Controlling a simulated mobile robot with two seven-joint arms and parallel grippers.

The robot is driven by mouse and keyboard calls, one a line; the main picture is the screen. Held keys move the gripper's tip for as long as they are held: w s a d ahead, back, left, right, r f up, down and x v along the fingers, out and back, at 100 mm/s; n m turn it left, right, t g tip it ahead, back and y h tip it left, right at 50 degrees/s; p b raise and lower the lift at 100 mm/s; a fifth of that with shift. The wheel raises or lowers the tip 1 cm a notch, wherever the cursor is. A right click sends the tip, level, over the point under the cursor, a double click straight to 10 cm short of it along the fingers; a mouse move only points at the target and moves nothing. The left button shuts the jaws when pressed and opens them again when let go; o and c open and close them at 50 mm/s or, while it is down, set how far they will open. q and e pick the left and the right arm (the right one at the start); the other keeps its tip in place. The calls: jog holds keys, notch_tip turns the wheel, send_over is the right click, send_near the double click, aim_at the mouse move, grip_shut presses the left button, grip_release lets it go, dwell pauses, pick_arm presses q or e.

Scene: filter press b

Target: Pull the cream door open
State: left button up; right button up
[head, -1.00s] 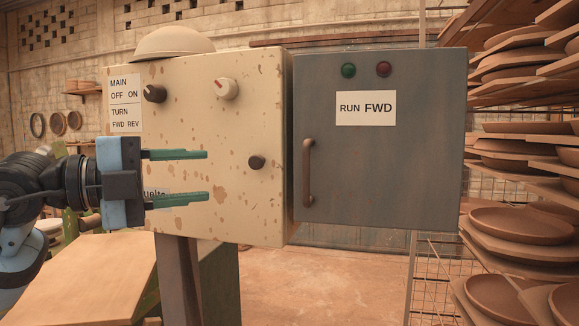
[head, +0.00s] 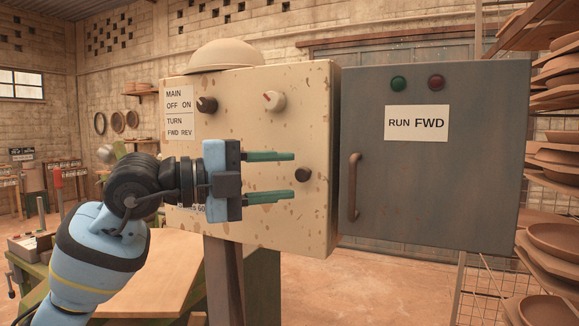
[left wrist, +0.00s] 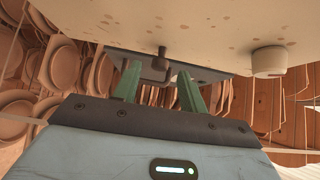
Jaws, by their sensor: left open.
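The cream door (head: 255,215) is the speckled front of a cabinet. It carries a dark round knob (head: 303,175) at its right side, and seems closed. A dark switch (head: 207,104) and a cream switch (head: 273,101) sit higher up. My left gripper (head: 294,176) is open, its green fingers pointing right, one above the other, in front of the door. The fingertips end just left of the dark knob. In the left wrist view the knob (left wrist: 160,51) shows ahead, in line with the gap between the fingers; no contact is visible. My right gripper is out of view.
A grey door (head: 440,190) with a brown bar handle (head: 353,187) and a RUN FWD label stands right of the cream door. A wooden tabletop (head: 165,275) lies below left. Racks of clay plates (head: 555,235) stand at the far right. The floor in front is open.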

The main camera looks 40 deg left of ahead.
pick_arm(q)
jog(key=shift+p+x, duration=0.3)
jog(key=shift+x, duration=1.1)
jog(key=shift+c, duration=0.4)
grip_shut()
